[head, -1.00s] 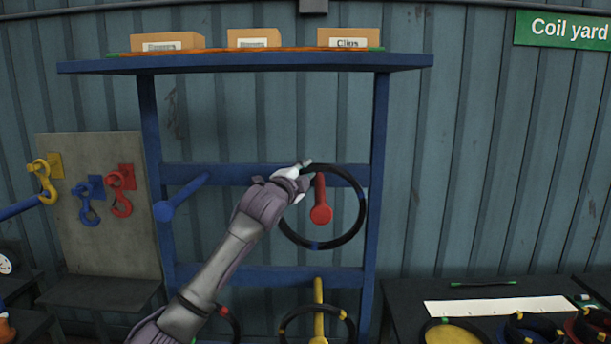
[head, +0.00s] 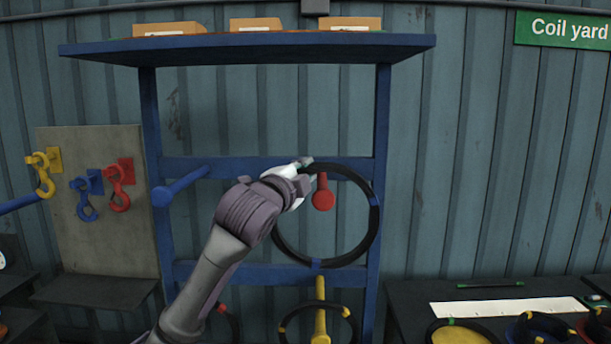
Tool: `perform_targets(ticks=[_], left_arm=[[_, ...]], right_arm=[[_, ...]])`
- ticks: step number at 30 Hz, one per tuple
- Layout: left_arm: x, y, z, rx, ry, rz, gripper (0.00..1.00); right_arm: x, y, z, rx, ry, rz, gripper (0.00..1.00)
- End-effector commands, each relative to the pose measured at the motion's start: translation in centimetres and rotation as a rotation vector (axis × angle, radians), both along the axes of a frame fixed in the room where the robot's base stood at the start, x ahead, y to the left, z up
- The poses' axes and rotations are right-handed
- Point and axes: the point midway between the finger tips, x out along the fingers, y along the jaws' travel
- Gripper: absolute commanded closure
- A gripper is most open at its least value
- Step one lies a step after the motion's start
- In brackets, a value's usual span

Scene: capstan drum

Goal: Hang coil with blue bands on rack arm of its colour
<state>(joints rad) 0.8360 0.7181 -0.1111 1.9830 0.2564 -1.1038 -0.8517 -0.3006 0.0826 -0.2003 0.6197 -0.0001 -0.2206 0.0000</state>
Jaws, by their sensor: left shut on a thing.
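The black coil with blue bands (head: 377,225) hangs from my left gripper (head: 308,170), which is shut on its upper left rim. One blue band shows at the bottom and another at the right. The red rack arm (head: 323,195) shows inside the ring's outline; I cannot tell whether the ring is around it or in front of it. The blue rack arm (head: 180,187) is to the left of my gripper and bare. My right gripper is not in view.
The yellow rack arm (head: 320,315) below has a yellow-banded coil (head: 283,325) at it. A red-banded coil (head: 235,325) is lower left, partly behind my arm. A blue shelf (head: 250,50) with boxes is above. A hook board (head: 100,225) is at left, a dark bench (head: 410,295) at right.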

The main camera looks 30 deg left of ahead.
Motion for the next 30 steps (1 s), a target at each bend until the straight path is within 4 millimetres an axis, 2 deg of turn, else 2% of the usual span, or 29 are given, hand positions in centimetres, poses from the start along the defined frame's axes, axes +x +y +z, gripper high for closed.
perform_targets(ticks=[2, 21, 30], left_arm=[[-1.1, -0.5, 0.2, 0.000, -0.013, -0.001, 1.00], [-8.0, -4.8, 1.2, 0.002, -0.010, 0.000, 1.00], [-10.5, -6.3, 1.4, 0.000, -0.009, 0.000, 1.00]], right_arm=[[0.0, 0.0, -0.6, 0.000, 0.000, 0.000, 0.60], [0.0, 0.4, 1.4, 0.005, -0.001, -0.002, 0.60], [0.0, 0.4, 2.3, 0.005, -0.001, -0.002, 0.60]])
